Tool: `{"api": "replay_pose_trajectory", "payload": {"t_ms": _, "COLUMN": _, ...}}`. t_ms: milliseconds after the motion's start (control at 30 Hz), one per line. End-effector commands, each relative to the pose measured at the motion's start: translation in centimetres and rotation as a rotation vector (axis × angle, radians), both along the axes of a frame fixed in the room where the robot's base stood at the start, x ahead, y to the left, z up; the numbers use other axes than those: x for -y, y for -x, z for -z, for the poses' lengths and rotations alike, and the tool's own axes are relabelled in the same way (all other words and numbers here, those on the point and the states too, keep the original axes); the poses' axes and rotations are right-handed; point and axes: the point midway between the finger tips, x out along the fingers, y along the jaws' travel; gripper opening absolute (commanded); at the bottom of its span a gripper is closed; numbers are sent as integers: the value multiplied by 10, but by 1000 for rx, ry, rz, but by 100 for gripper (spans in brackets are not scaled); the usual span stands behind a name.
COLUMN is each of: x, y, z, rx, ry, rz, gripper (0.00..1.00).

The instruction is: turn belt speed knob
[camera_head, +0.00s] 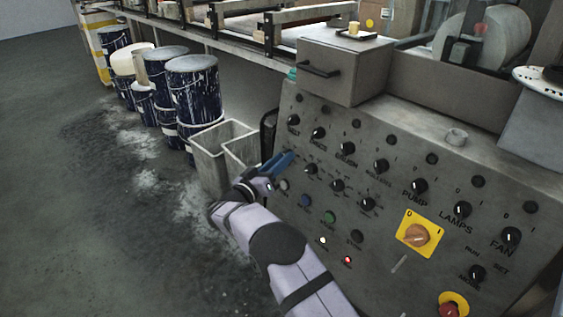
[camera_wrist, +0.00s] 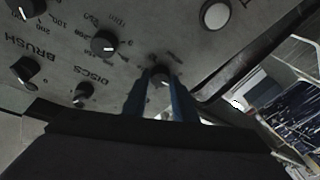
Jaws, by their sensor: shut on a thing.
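My gripper (camera_head: 283,160) has blue fingers that reach the left end of the grey control panel (camera_head: 400,140), below the BELT switch (camera_head: 294,120). In the wrist view, the fingers of my gripper (camera_wrist: 160,92) are shut on a small black knob with a white mark (camera_wrist: 161,77), one finger on each side. By its place in the belt column it is the belt speed knob. Its label is hidden or unreadable. In the head view the fingers hide it.
A black discs knob (camera_wrist: 104,42) sits beside the held one. A pale round button (camera_wrist: 216,15) is near too. A yellow-backed rotary switch (camera_head: 417,235) and a red stop button (camera_head: 450,309) are at lower right. Grey bins (camera_head: 212,160) and paint drums (camera_head: 195,95) stand left.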

Motion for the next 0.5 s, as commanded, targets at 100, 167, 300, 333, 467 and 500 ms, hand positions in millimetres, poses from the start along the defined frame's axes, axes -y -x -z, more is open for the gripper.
{"api": "replay_pose_trajectory", "payload": {"t_ms": 100, "x": -2, "y": 0, "z": 4, "rx": 61, "ry": -61, "rz": 14, "gripper": 3}}
{"api": "replay_pose_trajectory", "payload": {"t_ms": 167, "x": -2, "y": 0, "z": 4, "rx": 89, "ry": -91, "rz": 21, "gripper": 3}}
{"api": "replay_pose_trajectory", "payload": {"t_ms": 300, "x": -3, "y": -1, "z": 4, "rx": 149, "ry": -149, "rz": 36, "gripper": 3}}
{"api": "replay_pose_trajectory", "payload": {"t_ms": 333, "x": -3, "y": -1, "z": 4, "rx": 158, "ry": -158, "rz": 38, "gripper": 3}}
{"api": "replay_pose_trajectory", "payload": {"t_ms": 467, "x": -3, "y": -1, "z": 3, "rx": 194, "ry": -194, "rz": 47, "gripper": 3}}
{"api": "replay_pose_trajectory", "payload": {"t_ms": 500, "x": -3, "y": -1, "z": 3, "rx": 201, "ry": -202, "rz": 49, "gripper": 3}}
